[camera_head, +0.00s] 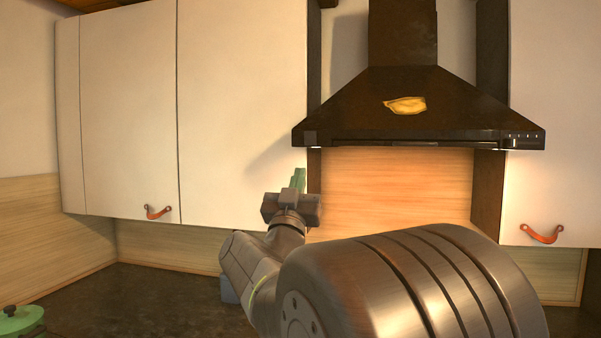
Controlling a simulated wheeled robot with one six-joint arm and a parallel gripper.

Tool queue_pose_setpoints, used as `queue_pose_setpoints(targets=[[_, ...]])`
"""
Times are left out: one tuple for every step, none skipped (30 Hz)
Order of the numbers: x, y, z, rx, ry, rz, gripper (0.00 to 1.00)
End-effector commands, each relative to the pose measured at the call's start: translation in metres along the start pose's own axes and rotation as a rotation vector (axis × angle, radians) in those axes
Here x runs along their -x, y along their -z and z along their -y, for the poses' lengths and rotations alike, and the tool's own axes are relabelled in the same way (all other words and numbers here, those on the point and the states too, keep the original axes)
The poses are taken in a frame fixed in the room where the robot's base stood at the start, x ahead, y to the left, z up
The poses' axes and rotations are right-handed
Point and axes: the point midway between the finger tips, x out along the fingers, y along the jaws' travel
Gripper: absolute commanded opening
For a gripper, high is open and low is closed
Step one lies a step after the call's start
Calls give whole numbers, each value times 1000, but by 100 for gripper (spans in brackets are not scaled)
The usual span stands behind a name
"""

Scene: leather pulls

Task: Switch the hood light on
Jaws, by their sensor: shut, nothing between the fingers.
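The dark range hood (415,103) hangs between the white wall cabinets, with a yellow patch on its sloped front. A row of small pale controls (522,135) sits at the right end of its front edge. The wood backsplash (395,185) below the hood looks warmly lit, and bright glows show by the hood's lower left and right corners. The lamp itself is hidden. My gripper (298,179), with green fingers pointing up, is shut and empty. In the picture it is below the hood's left corner, far left of the controls.
White cabinets with red-orange leather pulls hang at left (158,212) and right (542,234). A dark countertop (130,300) runs below, with a green lidded pot (20,321) at lower left. My arm covers much of the lower right.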

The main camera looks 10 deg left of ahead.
Motion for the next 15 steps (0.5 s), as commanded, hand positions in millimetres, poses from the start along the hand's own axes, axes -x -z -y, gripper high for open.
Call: queue_pose_setpoints(targets=[[11, -4, 0, -1, 1, 0, 0], [15, -5, 1, -1, 2, 0, 0], [19, -5, 1, -1, 2, 0, 0], [22, -6, 1, -1, 1, 0, 0], [24, -6, 0, -1, 1, 0, 0], [27, -6, 0, -1, 0, 0, 0], [28, -6, 0, -1, 0, -1, 0], [29, -6, 0, -1, 0, -1, 0], [30, -6, 0, -1, 0, -1, 0], [30, -6, 0, -1, 0, -1, 0], [30, -6, 0, -1, 0, -1, 0], [30, -6, 0, 0, 0, -1, 0], [30, -6, 0, 0, 0, -1, 0], [30, -6, 0, 0, 0, 0, 0], [30, -6, 0, 0, 0, 0, 0]])
